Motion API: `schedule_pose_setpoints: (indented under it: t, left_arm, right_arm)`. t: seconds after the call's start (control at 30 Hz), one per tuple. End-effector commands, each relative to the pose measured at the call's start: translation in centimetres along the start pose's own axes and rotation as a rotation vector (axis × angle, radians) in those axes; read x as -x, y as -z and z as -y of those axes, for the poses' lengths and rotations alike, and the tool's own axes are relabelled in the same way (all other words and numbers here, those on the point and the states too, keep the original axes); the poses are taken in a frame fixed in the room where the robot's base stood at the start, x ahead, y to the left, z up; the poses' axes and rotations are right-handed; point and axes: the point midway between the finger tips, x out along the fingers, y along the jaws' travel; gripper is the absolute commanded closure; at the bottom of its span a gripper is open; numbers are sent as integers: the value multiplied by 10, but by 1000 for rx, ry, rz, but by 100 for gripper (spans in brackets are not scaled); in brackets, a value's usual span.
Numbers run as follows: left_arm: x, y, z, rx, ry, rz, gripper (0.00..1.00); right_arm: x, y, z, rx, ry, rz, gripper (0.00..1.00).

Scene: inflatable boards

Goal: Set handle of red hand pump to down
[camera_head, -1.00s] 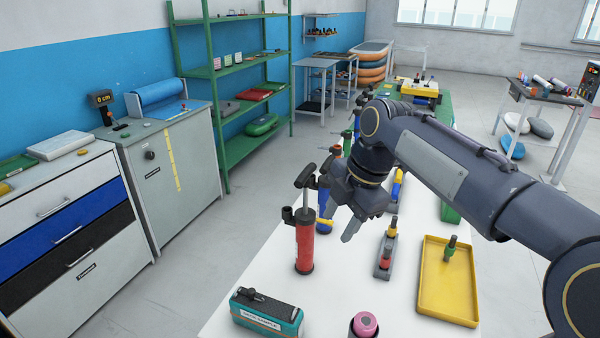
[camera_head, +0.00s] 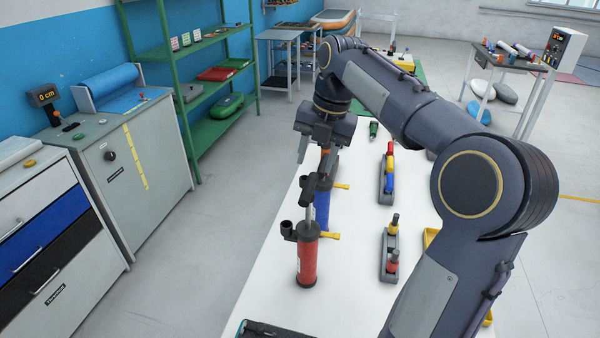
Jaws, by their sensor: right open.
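The red hand pump (camera_head: 308,264) stands upright on the white table in the camera_head view. Its black T-shaped handle (camera_head: 316,186) is raised, with a length of shaft showing above the black top. My right gripper (camera_head: 316,160) is open and points downward, just above and seemingly behind the handle. Its fingers are apart, and I cannot tell whether the right finger touches the handle. A blue pump (camera_head: 322,208) stands close behind the red one, partly hidden by it. My left gripper is not in view.
Grey holders with coloured parts (camera_head: 388,252) stand right of the pumps. A yellow tray (camera_head: 430,238) is mostly hidden behind my right arm. A teal-edged box (camera_head: 262,330) is cut off at the bottom edge. The table (camera_head: 262,290) is clear left of the red pump.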

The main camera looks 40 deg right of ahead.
Motion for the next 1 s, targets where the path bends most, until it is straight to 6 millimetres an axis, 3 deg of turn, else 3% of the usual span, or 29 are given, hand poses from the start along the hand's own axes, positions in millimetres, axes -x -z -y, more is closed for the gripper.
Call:
schedule_pose_setpoints:
  t: [0.4,0.77,1.0]
  left_arm:
    - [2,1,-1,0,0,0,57]
    - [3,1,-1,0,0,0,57]
    - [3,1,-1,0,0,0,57]
  right_arm:
    - [-61,1,1,-2,2,-3,56]
    - [-70,1,1,-2,0,-1,56]
    - [-70,1,0,-2,0,-1,84]
